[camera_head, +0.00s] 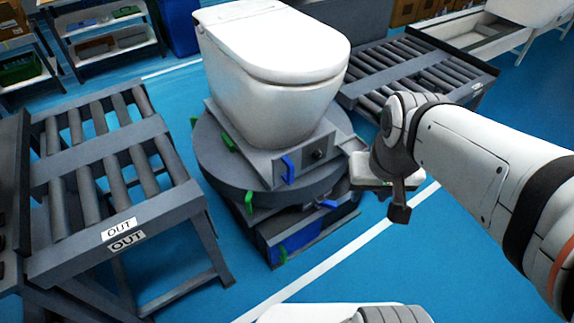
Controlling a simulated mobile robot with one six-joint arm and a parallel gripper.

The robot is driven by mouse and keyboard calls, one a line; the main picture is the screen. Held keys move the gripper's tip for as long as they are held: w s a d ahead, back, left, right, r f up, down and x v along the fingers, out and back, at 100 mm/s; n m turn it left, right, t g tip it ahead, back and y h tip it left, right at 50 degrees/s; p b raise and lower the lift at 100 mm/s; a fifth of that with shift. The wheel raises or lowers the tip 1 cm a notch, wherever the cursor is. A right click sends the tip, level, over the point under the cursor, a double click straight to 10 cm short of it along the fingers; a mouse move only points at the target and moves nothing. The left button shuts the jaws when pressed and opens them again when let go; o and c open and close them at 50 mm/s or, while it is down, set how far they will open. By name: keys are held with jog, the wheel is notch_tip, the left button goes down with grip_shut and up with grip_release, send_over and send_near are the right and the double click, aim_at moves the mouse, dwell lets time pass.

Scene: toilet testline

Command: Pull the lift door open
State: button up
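A dark grey round turntable lift (225,165) stands in the middle and bears a white toilet (270,100). A tilted grey plate at its front carries a blue handle (288,170) and a small dark knob (319,154). Below the disc is a base with a blue side panel (295,238), a second blue handle (328,204) and green tabs. I cannot tell which part is the lift door. My gripper (398,207) hangs to the right of the plate and handles, seemingly apart from them. Its fingers show side-on, so their opening is hidden.
A roller conveyor (115,215) marked OUT stands at the left, and another roller conveyor (430,72) at the back right. Shelves (105,30) stand at the back left. Blue floor with a white line (335,258) is clear in front of the lift.

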jog(key=w+a+f+m+g+y+b, duration=0.1)
jog(key=w+a+f+g+y+b, duration=0.1)
jog(key=w+a+f+b, duration=0.3)
jog(key=w+a+f+m+g+y+b, duration=0.1)
jog(key=a+f+m+g+y+b, duration=0.1)
jog(key=f, duration=0.6)
jog(key=m+t+y+b, duration=0.7)
jog(key=m+y+b, duration=0.75)
jog(key=b, duration=0.55)
send_over(285, 257)
jog(key=d, duration=0.1)
notch_tip(285, 257, down, 52)
jog(key=f+m+h, duration=0.1)
jog(key=m+h, duration=0.1)
jog(key=s+d+f+m+t+h+b, duration=0.2)
jog(key=f+m+t+b, duration=0.15)
jog(key=f, duration=0.75)
jog(key=s+d+f+m+t+h+b, duration=0.2)
jog(key=f+m+t, duration=0.2)
jog(key=f, duration=0.7)
jog(key=b+x, duration=0.1)
jog(key=x, duration=0.6)
jog(key=shift+a+b, duration=0.15)
jog(key=shift+b, duration=0.25)
jog(key=shift+c, duration=0.3)
grip_shut()
